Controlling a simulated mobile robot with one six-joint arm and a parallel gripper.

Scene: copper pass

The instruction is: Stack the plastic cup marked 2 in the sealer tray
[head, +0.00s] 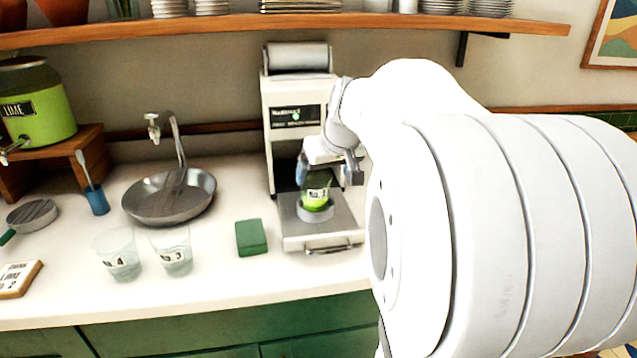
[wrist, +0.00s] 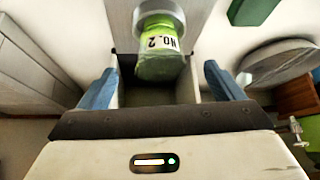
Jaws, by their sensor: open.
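The plastic cup marked 2 (head: 316,194), filled with green, stands upright in the ring of the sealer tray (head: 293,229). In the wrist view the cup (wrist: 160,62) shows its "NO. 2" label, with the pale ring (wrist: 157,9) around its base. My gripper (head: 318,172) is at the upper part of the cup, under the sealer head. In the wrist view my gripper (wrist: 161,80) is open, its blue fingers apart on either side of the cup with visible gaps. The arm hides the right side of the sealer.
Clear cups marked 4 (head: 119,262) and 3 (head: 175,259) stand on the counter at left. A green block (head: 251,238) lies just left of the sealer (head: 292,143). A steel basin (head: 168,199), blue holder (head: 97,200) and lime dispenser (head: 40,105) are further left.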

